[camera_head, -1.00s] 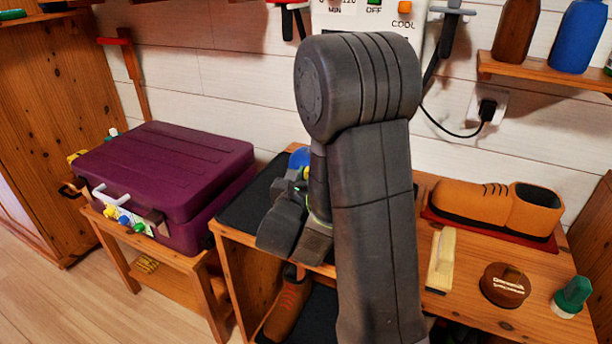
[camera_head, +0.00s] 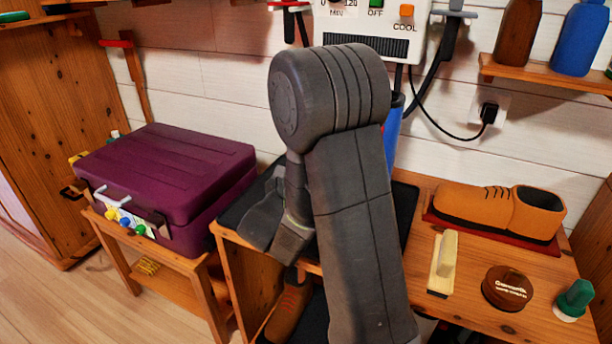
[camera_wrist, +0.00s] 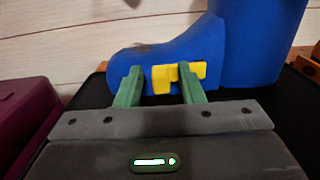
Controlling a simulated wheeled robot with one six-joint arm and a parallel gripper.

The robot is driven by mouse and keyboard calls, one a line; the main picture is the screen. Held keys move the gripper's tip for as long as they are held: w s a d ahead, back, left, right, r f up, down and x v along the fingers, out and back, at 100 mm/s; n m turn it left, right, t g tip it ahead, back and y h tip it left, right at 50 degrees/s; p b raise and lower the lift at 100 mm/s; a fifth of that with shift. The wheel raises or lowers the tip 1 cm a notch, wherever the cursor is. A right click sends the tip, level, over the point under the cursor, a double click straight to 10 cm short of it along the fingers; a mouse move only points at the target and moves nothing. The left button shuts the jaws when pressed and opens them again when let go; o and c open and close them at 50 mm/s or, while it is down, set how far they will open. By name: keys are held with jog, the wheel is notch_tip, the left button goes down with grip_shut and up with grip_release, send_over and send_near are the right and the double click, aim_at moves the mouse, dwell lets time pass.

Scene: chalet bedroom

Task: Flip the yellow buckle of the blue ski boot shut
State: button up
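The blue ski boot (camera_wrist: 185,42) stands on a black mat, side-on in the wrist view, with its toe to the left and its shaft to the right. Its yellow buckle (camera_wrist: 178,74) is on the side of the boot, with a long flat bar and a shorter part hanging below. My gripper (camera_wrist: 158,74) is open, with its two green fingers apart in front of the boot and the buckle near the right finger. Whether they touch, I cannot tell. In the head view my arm hides most of the boot; only a blue strip of its shaft (camera_head: 393,135) shows.
A purple case (camera_head: 165,170) sits on a low stand to the left. An orange shoe (camera_head: 490,210), a brush (camera_head: 442,265), a brown round tin (camera_head: 506,290) and a green-capped bottle (camera_head: 573,300) are on the bench to the right. A heater panel hangs behind.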

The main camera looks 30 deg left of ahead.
jog(key=shift+s, duration=0.1)
jog(key=s, duration=0.4)
jog(key=s+d+p, duration=0.1)
jog(key=s, duration=0.4)
jog(key=s+p, duration=0.1)
jog(key=s, duration=0.3)
jog(key=shift+s+d, duration=0.15)
jog(key=shift+s, duration=0.1)
dwell(0.4)
jog(key=w, duration=0.4)
jog(key=w+a+b, duration=0.1)
jog(key=w, duration=0.4)
jog(key=w+b, duration=0.1)
jog(key=w, duration=0.3)
jog(key=shift+w+a, duration=0.15)
jog(key=shift+w, duration=0.25)
jog(key=shift+s, duration=0.1)
